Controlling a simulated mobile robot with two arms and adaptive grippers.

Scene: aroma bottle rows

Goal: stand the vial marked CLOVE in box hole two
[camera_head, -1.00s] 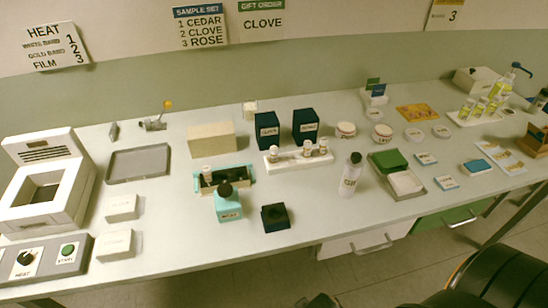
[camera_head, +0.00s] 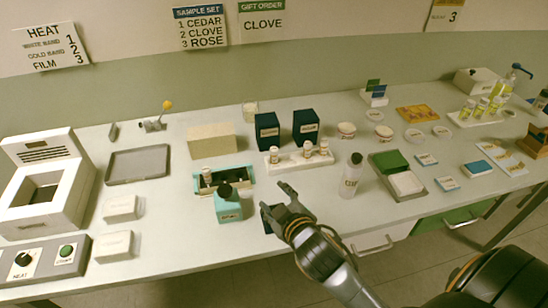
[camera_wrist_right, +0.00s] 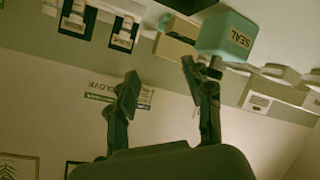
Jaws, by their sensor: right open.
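Three small capped vials stand in a white rack (camera_head: 290,165) at the middle of the table: a left one (camera_head: 274,155), a middle one (camera_head: 307,149) and a right one (camera_head: 323,148). Their labels are too small to read. A teal box (camera_head: 248,172) with a dark inside stands left of the rack. My right gripper (camera_head: 279,199) is open and empty, in front of the rack and right of the teal SEAL block (camera_head: 229,209). Its open fingers (camera_wrist_right: 160,82) also show in the right wrist view. My left gripper is out of view.
The SEAL block, with a dark knob, stands before the box. Two dark blue boxes (camera_head: 267,132) (camera_head: 306,127) stand behind the rack.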

